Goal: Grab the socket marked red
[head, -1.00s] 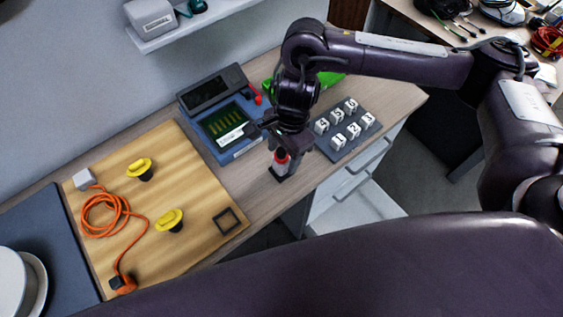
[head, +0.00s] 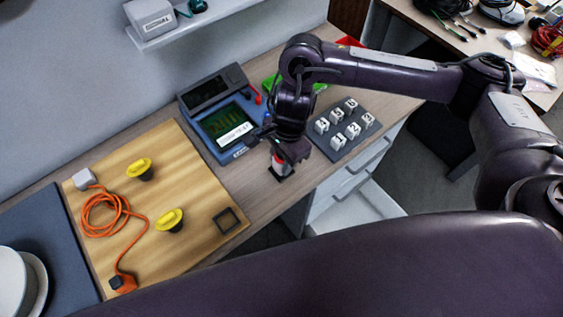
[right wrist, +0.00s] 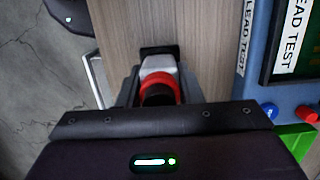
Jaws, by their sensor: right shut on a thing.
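The socket marked red (head: 279,160) stands on a small black base (head: 281,174) near the table's front edge. In the right wrist view its red ring (right wrist: 160,84) and pale grey body show between my fingers. My right gripper (head: 283,155) comes down over it from above and is shut on it. The gripper hides much of the socket in the head view. My left gripper is not in view.
A blue test device (head: 218,118) stands just left of my right gripper. A grey rack of numbered white blocks (head: 342,131) is to the right. A wooden board (head: 190,190) with yellow knobs and an orange cable (head: 104,212) lies at left. A green bin (head: 270,80) is behind.

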